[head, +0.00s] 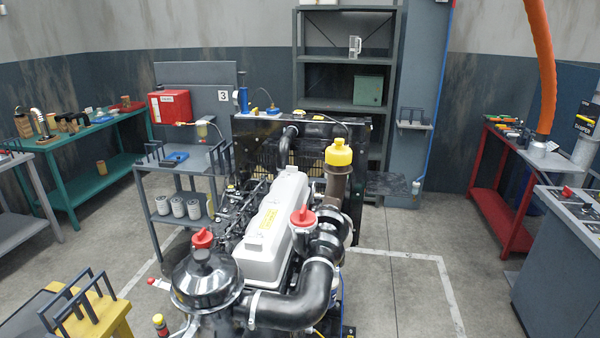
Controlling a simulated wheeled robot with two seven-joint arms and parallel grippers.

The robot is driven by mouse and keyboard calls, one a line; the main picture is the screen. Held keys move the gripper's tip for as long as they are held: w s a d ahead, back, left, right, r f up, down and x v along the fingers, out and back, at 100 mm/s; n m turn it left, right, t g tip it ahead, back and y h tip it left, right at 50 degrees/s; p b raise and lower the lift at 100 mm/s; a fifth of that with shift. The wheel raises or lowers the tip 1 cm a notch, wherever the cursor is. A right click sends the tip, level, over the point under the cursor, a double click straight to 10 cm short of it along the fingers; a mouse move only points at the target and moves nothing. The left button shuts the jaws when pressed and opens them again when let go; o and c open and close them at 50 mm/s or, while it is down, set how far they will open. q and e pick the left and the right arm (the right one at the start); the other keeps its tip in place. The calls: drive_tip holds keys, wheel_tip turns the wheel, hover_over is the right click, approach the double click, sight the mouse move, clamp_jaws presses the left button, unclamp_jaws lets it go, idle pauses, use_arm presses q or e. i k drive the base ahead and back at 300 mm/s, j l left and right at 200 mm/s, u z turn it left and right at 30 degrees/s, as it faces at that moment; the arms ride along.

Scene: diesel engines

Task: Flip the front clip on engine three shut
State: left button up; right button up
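One diesel engine (275,232) stands in the middle of the head view, with a light grey valve cover, black pipes and a black radiator (350,130) at its far end. A sign with the number 3 (223,96) hangs on the panel behind it. A black domed canister (205,282) sits at the engine's near left. A small red-tipped part (158,284) sticks out to the left of the canister. I cannot make out which part is the front clip or whether it is open. Neither of my grippers is in view.
A grey cart (180,165) with cans stands left of the engine. A yellow stand (105,315) with black hoops is at the near left. A grey console (560,265) stands at the right. The floor (400,290) right of the engine is clear.

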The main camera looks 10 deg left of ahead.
sight(151, 280)
drive_tip(key=i+j+u, duration=0.1)
drive_tip(key=j, duration=0.35)
drive_tip(key=i+j, duration=0.3)
drive_tip(key=i+j+u, duration=0.15)
drive_tip(key=j, duration=0.35)
drive_tip(key=i+j+u, duration=0.1)
drive_tip(key=i+j, duration=0.2)
drive_tip(key=j, duration=0.1)
